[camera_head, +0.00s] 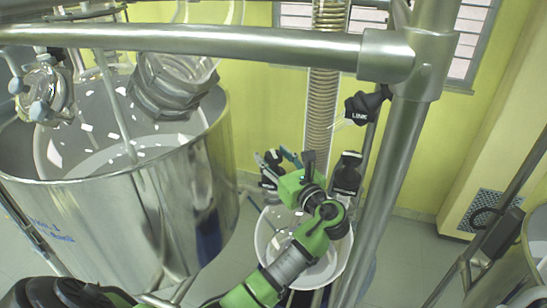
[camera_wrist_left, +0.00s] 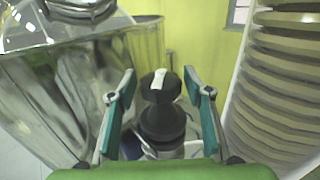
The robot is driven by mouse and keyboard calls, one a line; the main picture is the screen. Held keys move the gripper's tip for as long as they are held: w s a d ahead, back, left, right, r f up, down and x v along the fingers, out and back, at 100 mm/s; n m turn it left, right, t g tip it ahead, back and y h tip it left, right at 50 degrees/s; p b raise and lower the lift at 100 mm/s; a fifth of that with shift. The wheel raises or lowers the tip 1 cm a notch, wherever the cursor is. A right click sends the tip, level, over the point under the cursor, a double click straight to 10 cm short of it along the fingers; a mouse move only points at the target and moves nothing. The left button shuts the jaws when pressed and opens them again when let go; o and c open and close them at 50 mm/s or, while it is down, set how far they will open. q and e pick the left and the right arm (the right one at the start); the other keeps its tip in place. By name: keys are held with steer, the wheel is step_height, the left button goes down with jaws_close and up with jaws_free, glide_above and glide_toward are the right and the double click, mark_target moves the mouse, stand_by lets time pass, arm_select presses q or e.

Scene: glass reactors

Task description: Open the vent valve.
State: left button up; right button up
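A black fitting with a rounded top and a white strip (camera_wrist_left: 160,84) stands upright in the left wrist view; it looks like the vent valve, though no label shows. My left gripper (camera_wrist_left: 159,98) has its teal fingers spread, one on each side of the fitting, with visible gaps. Whether the valve is open cannot be told. My right gripper is not in view.
A large steel-jacketed reactor (camera_head: 190,200) fills the left. A ribbed hose (camera_head: 322,110) hangs behind the gripper and is close on the right in the wrist view. A steel frame post (camera_head: 392,170) and top rail (camera_head: 200,40) bound the space. A black "LINK" part (camera_head: 365,106) sits by the post.

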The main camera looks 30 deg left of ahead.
arm_select(q)
steer(key=shift+r+m+t+h+p, duration=0.1)
steer(key=shift+m+t+h+p, duration=0.35)
steer(key=shift+t, duration=0.25)
steer(key=shift+m+t+h, duration=0.35)
steer(key=shift+m+t, duration=0.25)
steer(key=shift+m, duration=0.05)
steer(key=m+t+h, duration=0.1)
steer(key=t+h, duration=0.1)
steer(key=m+t+h, duration=0.2)
steer(key=shift+s+a+m, duration=0.1)
steer(key=shift+a+m, duration=0.05)
steer(key=shift+m, duration=0.15)
